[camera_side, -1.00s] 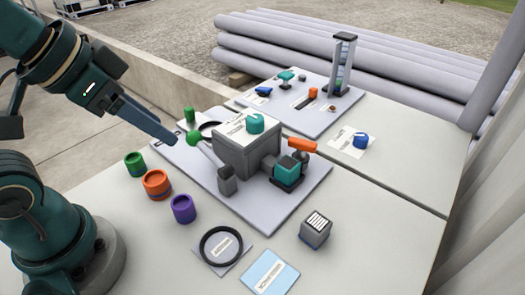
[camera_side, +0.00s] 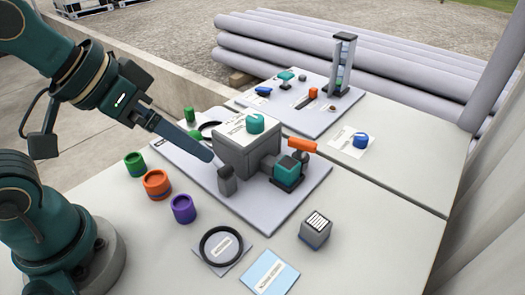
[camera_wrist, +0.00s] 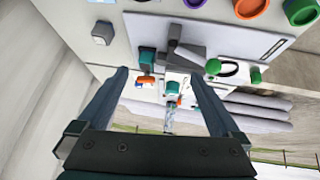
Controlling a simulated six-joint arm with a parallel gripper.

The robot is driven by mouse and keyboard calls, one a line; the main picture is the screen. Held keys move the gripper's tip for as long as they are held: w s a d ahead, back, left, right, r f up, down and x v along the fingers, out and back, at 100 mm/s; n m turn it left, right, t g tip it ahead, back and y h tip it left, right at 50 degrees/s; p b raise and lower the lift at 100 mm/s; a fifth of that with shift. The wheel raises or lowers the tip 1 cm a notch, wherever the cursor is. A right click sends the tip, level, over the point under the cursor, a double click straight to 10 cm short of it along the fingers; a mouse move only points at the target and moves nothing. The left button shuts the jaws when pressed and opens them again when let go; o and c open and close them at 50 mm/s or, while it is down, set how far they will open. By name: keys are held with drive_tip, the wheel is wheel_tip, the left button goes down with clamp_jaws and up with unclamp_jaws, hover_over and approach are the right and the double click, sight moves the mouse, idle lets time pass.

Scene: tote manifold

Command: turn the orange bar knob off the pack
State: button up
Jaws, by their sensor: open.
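An orange bar knob (camera_side: 302,146) sits on a dark fitting at the right of the grey block assembly, beside a teal cap (camera_side: 292,170). It also shows in the wrist view (camera_wrist: 146,80). The grey block (camera_side: 236,158) carries a white label and a round teal knob (camera_side: 255,123) on top. My gripper (camera_side: 208,156) is left of the grey block and apart from the orange bar knob. In the wrist view my gripper (camera_wrist: 160,73) has its fingers wide apart with nothing held between them.
Green, orange (camera_side: 157,184) and purple (camera_side: 183,208) cups stand along the front left. A black ring (camera_side: 221,246), a blue card (camera_side: 270,272) and a grey cube (camera_side: 315,231) lie in front. A far panel (camera_side: 285,118) holds small knobs and a tall gauge (camera_side: 342,65).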

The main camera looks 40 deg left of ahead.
drive_tip(key=w+d+n+t+h, duration=0.2)
drive_tip(key=w+d+t, duration=0.1)
drive_tip(key=w+d, duration=0.8)
drive_tip(key=n+t+y, duration=0.2)
drive_tip(key=t+y, duration=0.1)
drive_tip(key=y, duration=0.4)
approach(301, 145)
drive_tip(key=w, duration=0.1)
drive_tip(key=w+f, duration=0.1)
drive_tip(key=w, duration=0.1)
drive_tip(key=shift+d+f, duration=0.15)
drive_tip(key=shift+s+a+f, duration=0.1)
drive_tip(key=shift+a+f, duration=0.1)
drive_tip(key=shift+a, duration=0.15)
drive_tip(key=shift+y, duration=0.3)
drive_tip(key=shift+x, duration=2.45)
drive_tip(key=shift+r, duration=0.1)
